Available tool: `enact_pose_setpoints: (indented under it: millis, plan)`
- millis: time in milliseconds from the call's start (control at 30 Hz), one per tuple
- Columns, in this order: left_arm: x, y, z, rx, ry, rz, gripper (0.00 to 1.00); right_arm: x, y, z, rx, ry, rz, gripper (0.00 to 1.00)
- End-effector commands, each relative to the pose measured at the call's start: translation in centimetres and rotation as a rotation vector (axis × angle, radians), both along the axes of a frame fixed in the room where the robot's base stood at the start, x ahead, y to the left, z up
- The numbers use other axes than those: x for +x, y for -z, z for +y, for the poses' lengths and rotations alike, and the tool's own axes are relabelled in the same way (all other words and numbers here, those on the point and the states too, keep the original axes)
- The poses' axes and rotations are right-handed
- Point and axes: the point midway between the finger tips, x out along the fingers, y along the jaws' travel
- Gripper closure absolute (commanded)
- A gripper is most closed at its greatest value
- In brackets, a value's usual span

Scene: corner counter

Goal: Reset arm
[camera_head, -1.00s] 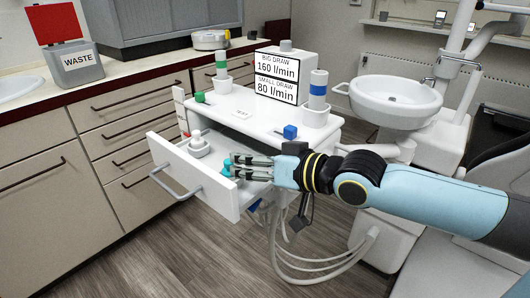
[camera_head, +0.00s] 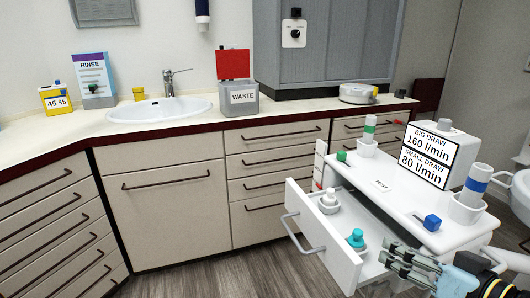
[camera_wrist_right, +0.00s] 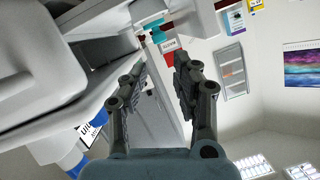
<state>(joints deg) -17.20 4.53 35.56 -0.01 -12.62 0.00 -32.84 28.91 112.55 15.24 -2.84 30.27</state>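My right gripper (camera_head: 396,264) is at the lower right of the head view, at the right end of the open drawer (camera_head: 322,241). Its two fingers are apart, with nothing between them; the wrist view shows the gap (camera_wrist_right: 160,70). A teal piece (camera_head: 356,240) stands in the drawer, left of the fingertips and apart from them. A white piece (camera_head: 329,203) stands farther back in the drawer. A teal part (camera_wrist_right: 154,30) also shows beyond the fingers in the wrist view. My left gripper is in neither view.
The white cart (camera_head: 395,205) bears a flow sign (camera_head: 427,155), a blue block (camera_head: 432,222), a green knob (camera_head: 341,156) and banded cylinders in cups. Behind are drawer cabinets (camera_head: 165,195), a sink (camera_head: 160,108) and a waste bin (camera_head: 238,98). The floor at left front is clear.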

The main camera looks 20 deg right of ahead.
Motion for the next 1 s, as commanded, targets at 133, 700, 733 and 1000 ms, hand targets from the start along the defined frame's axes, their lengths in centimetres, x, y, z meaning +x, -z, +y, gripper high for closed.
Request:
enact_pose_setpoints:
  millis: [133,700,733,1000]
  plan:
    - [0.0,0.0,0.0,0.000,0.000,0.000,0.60,-0.3,0.5,0.8,-0.036,0.003,0.055,0.71]
    - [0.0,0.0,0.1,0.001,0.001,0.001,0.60,-10.0,2.0,5.0,-0.423,-0.061,0.719,0.71]
    - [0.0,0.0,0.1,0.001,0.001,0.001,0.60,-10.5,1.8,5.1,-0.431,-0.066,0.743,0.71]
    - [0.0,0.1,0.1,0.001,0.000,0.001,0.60,-14.9,1.3,5.4,-0.484,-0.114,0.944,0.71]
